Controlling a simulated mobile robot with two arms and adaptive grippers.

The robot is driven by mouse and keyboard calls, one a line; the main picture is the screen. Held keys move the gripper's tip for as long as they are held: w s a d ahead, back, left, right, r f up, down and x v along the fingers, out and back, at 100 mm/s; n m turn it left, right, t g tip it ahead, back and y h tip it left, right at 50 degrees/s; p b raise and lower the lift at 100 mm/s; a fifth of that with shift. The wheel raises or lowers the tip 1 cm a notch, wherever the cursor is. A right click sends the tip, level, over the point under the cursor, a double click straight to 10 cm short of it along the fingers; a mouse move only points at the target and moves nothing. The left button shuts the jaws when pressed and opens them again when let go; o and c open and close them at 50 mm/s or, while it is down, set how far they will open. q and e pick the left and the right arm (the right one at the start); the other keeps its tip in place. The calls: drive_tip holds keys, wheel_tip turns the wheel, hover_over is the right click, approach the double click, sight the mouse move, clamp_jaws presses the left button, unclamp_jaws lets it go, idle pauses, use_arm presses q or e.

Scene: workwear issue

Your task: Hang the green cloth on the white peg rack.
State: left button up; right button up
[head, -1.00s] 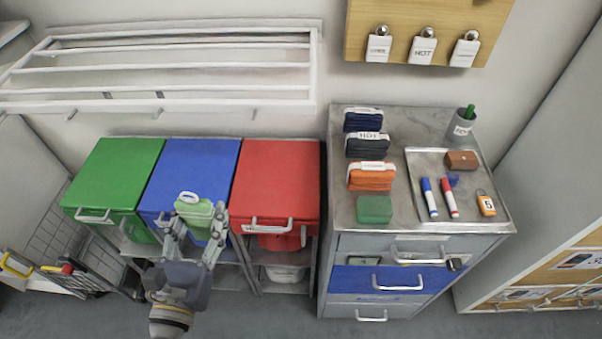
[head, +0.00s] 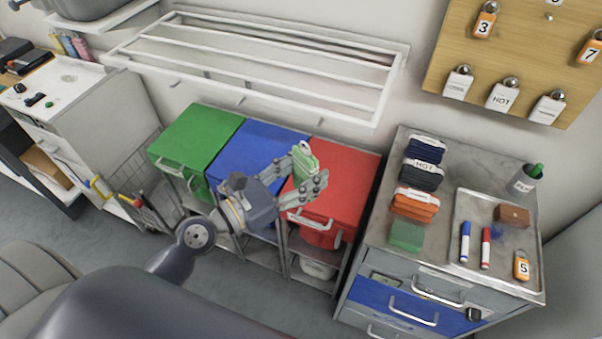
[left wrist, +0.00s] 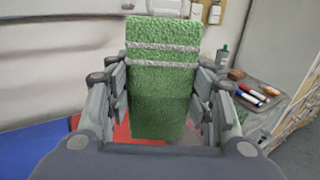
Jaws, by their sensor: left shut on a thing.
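The green cloth (head: 306,160) is a small folded terry piece with a white loop at its top. My left gripper (head: 311,168) is shut on it and holds it in the air over the red and blue bins. In the left wrist view the cloth (left wrist: 163,85) hangs between the two fingers and shows two pale stripes. The white peg rack (head: 243,98) is on the wall above the bins, behind and up-left of the cloth, with short pegs under its bars. The cloth is apart from it. My right gripper is not in view.
Green (head: 197,138), blue (head: 252,148) and red (head: 345,180) bins stand below the rack. At right, a metal cabinet (head: 385,277) bears folded cloths, including another green one (head: 407,234), and a tray (head: 512,280) with markers. A wooden key board (head: 450,45) hangs above.

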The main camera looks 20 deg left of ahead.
use_arm(q)
drive_tip(key=shift+w+a, duration=0.1)
drive_tip(key=shift+w, duration=0.5)
drive_tip(key=w+f, duration=0.1)
drive_tip(key=w, duration=0.5)
drive_tip(key=shift+w, duration=0.4)
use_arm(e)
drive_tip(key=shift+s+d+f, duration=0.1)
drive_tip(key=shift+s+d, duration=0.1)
use_arm(q)
drive_tip(key=o, duration=1)
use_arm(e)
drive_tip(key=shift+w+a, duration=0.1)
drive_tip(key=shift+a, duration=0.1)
